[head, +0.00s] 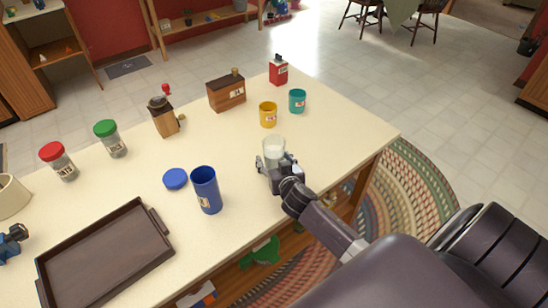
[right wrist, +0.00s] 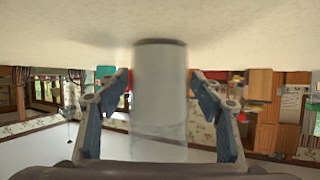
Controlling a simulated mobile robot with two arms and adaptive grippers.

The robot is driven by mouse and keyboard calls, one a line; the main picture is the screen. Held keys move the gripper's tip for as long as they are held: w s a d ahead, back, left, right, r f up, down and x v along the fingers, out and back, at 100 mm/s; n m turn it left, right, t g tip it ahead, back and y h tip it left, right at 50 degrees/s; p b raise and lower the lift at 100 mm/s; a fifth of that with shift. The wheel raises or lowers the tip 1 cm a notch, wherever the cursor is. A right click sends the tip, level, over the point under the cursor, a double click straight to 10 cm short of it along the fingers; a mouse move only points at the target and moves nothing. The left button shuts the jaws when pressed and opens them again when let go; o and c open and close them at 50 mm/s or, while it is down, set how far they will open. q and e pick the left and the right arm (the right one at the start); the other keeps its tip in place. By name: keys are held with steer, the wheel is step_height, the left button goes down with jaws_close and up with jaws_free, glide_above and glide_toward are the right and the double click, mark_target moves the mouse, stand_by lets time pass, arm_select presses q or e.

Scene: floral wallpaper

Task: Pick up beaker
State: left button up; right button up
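The beaker (head: 273,147) is a clear glass cylinder standing upright on the cream table, near its right front edge. In the right wrist view, which is upside down, the beaker (right wrist: 160,85) stands between the two fingers. My right gripper (head: 272,164) reaches in from the front right, its fingers on either side of the beaker. The fingertips are close to the glass, with what looks like a narrow gap on each side. The gripper looks open. My left gripper is not in view.
A blue cup (head: 206,190) and blue lid (head: 175,179) stand left of the beaker. Yellow (head: 268,115) and teal (head: 297,100) mugs stand behind it. A dark tray (head: 105,260) lies at the left front. The table (head: 345,140) is clear right of the beaker.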

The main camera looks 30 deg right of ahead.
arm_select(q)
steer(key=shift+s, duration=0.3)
arm_select(e)
steer(key=c, duration=1.2)
steer(key=shift+r, duration=0.1)
